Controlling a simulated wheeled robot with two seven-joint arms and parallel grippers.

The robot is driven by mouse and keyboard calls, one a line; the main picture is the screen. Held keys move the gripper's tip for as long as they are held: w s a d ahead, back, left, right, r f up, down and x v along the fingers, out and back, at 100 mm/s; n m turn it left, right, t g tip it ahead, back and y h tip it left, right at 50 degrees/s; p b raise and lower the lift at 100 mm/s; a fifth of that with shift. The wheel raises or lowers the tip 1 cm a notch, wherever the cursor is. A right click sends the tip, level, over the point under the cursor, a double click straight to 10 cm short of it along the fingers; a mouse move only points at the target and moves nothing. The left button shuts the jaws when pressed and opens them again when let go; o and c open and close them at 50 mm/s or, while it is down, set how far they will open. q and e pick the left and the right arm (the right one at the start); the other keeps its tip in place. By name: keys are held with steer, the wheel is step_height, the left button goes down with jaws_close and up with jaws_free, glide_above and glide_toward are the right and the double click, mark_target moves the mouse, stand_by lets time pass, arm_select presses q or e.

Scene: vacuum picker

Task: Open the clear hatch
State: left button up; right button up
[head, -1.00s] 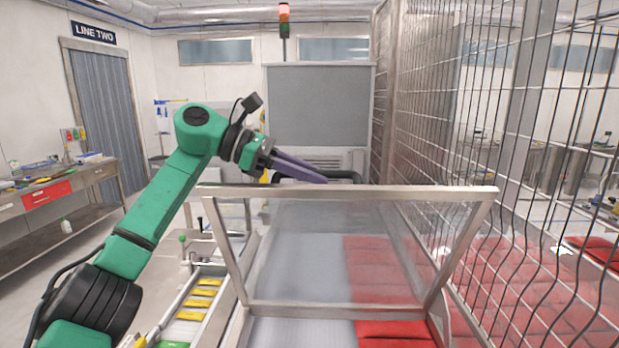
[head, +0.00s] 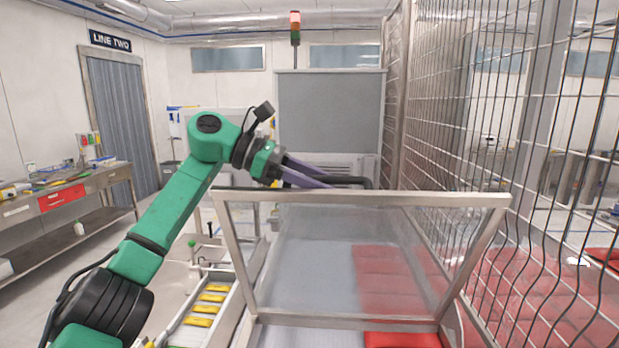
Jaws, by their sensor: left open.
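The clear hatch (head: 330,262) is a see-through panel in a metal frame. It stands tilted up, its upper edge raised high above the machine, with red packs visible through and below it. My left gripper (head: 325,178) is behind and above the hatch's upper edge, left of its middle. Its two purple fingers are apart with nothing between them. The fingertips are close to the dark bar behind the frame; I cannot tell whether they touch anything. My right gripper is not in view.
A wire mesh fence (head: 500,150) runs along the right side. Yellow packs (head: 206,306) lie in a tray at lower left. A grey cabinet (head: 330,112) with a signal light stands behind. A steel bench (head: 70,200) is at far left, with open floor before it.

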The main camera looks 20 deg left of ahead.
arm_select(q)
steer(key=v, duration=1.4)
steer(key=shift+a, duration=0.25)
